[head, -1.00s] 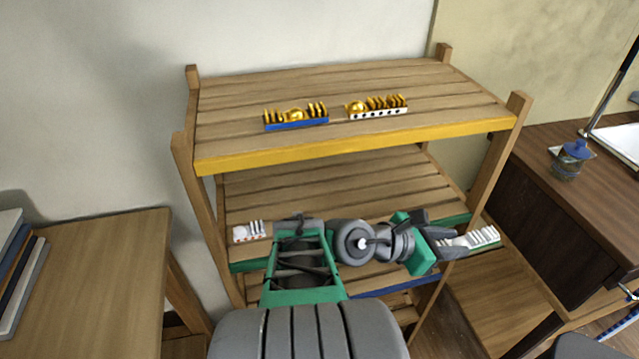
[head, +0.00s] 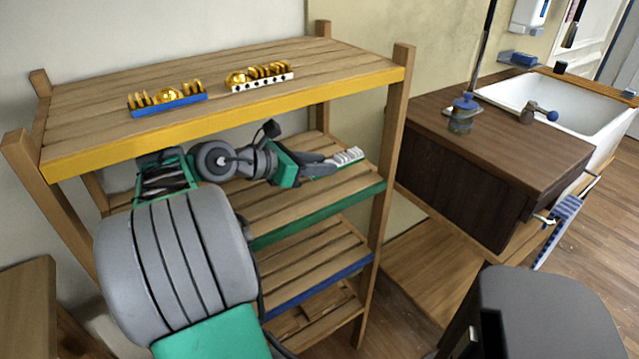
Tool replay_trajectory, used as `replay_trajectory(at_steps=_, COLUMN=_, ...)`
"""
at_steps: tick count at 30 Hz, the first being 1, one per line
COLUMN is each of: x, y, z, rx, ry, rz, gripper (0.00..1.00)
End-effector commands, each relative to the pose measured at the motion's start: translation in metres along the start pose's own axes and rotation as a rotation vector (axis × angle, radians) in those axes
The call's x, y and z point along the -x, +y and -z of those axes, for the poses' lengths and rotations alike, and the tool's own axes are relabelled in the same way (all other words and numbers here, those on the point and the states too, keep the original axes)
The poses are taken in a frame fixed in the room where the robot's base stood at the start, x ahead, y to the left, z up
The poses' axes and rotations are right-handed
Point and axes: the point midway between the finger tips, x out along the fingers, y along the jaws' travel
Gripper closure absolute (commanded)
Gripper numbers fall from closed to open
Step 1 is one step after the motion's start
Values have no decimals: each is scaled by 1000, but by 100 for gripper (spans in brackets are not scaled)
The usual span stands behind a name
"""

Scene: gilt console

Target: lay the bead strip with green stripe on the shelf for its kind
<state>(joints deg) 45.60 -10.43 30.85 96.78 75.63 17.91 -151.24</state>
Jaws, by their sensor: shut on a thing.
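The bead strip with green stripe (head: 348,156) shows pale, upright pieces; its stripe is hard to make out now. My gripper (head: 330,165) is shut on its left end. The strip is over the right part of the middle shelf (head: 325,195), which has a green front edge, and below the top shelf. I cannot tell whether it touches the boards. The top shelf (head: 220,128) has a yellow front edge and bears a gold-piece strip with a blue side (head: 168,104) and a gold-piece strip with a black-dotted white side (head: 262,82).
The lower shelf (head: 318,287) has a blue front edge and looks bare where visible. The rack's front right post (head: 391,150) stands close to the strip. A dark cabinet (head: 480,165) with a blue-lidded jar (head: 462,115) is to the right. My arm hides the middle shelf's left part.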

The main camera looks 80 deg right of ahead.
Motion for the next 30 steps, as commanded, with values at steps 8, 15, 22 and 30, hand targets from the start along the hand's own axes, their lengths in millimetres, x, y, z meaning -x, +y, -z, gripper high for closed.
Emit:
replay_trajectory(at_steps=8, x=-14, y=-1, z=33, rx=-1, ry=0, rz=0, gripper=100)
replay_trajectory(at_steps=15, x=-12, y=-1, z=29, rx=0, ry=0, rz=0, gripper=100)
replay_trajectory(at_steps=22, x=-13, y=-1, z=32, rx=1, ry=0, rz=1, gripper=63)
replay_trajectory(at_steps=30, x=-13, y=-1, z=32, rx=1, ry=0, rz=1, gripper=48)
